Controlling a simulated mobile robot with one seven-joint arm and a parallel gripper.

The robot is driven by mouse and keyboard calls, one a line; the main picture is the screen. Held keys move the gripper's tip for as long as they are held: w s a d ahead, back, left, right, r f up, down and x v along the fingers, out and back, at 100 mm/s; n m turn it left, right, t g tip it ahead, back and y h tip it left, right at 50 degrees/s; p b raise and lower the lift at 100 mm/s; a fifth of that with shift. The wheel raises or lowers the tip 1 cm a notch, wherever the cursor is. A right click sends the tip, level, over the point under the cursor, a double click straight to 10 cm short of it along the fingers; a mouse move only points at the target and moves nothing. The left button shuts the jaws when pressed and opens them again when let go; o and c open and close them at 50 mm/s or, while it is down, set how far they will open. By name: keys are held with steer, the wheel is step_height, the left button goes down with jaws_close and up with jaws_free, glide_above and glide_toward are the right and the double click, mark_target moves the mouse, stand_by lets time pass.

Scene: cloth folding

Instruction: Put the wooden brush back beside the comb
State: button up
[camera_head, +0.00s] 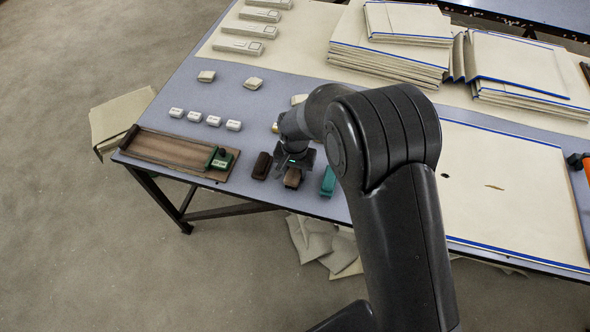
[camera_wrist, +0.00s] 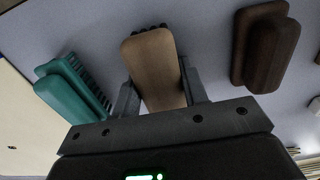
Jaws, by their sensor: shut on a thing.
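The wooden brush (camera_wrist: 153,66) is light brown with dark bristles showing at its far end. My gripper (camera_wrist: 158,95) is shut on it, with one finger on each side. In the head view the brush (camera_head: 293,178) shows below my gripper (camera_head: 294,163), close to the table's front edge. The teal comb (camera_wrist: 72,88) has dark teeth facing the brush and lies apart from it. In the head view the comb (camera_head: 328,181) is just right of the brush. I cannot tell whether the brush touches the table.
A dark brown block-like tool (camera_wrist: 265,47) lies on the brush's other side; the head view shows it (camera_head: 262,166) to the left. A wooden board (camera_head: 170,150) with a green stamp-like item (camera_head: 220,160) is further left. A large cream sheet (camera_head: 505,190) lies right.

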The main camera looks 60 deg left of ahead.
steer(key=o, duration=1)
steer(key=shift+f, duration=0.1)
